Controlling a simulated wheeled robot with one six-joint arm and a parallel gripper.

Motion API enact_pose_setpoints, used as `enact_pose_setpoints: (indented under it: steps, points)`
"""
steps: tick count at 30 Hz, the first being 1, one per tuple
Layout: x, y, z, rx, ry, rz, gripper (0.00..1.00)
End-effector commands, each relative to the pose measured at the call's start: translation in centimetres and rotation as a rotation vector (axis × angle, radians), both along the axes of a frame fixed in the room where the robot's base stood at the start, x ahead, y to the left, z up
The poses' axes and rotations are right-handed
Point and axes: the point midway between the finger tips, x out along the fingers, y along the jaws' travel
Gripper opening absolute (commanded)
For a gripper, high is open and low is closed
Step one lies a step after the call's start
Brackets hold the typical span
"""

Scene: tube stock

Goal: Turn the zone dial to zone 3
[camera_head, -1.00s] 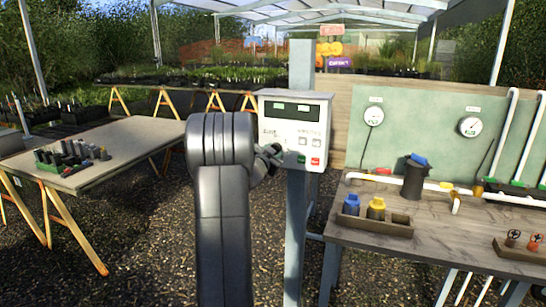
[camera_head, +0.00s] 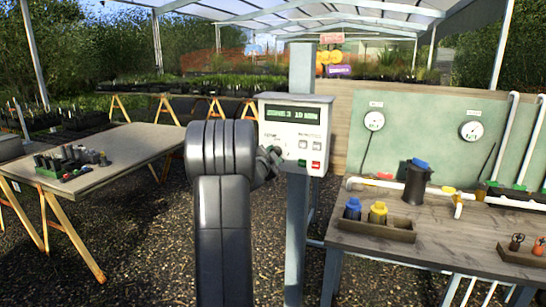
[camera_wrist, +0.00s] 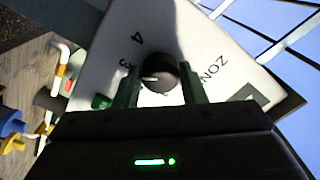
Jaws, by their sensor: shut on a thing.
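The white control box (camera_head: 300,120) is fixed to a grey post. Its display (camera_head: 292,113) is lit green and appears to read zone 3, 10 min. The black zone dial (camera_wrist: 158,72) is on the panel, between the two fingers of my gripper (camera_wrist: 160,84), which is shut on it. The dial's white pointer mark faces left, towards the printed 3; a printed 4 is above it. In the head view my gripper (camera_head: 272,158) reaches the panel's lower left and my arm hides most of the dial.
Beside the dial are white buttons (camera_head: 310,146), a green button (camera_head: 302,163) and a red button (camera_head: 316,166). A workbench (camera_head: 450,240) with a tray, pipes and a dark jug stands at right.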

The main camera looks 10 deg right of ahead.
Motion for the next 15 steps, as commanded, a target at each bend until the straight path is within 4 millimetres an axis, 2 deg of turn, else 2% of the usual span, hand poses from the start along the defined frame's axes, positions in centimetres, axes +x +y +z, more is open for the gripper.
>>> enact_pose_setpoints:
  steps: [4,5,8,15]
  points:
    - [-0.01,-0.02,-0.01,-0.001,0.001,0.0,0.14]
    - [-0.01,-0.02,-0.01,-0.001,0.001,0.0,0.39]
    - [-0.01,-0.01,-0.02,-0.001,0.001,0.0,0.59]
    - [-0.02,-0.01,-0.02,-0.001,0.001,0.0,0.59]
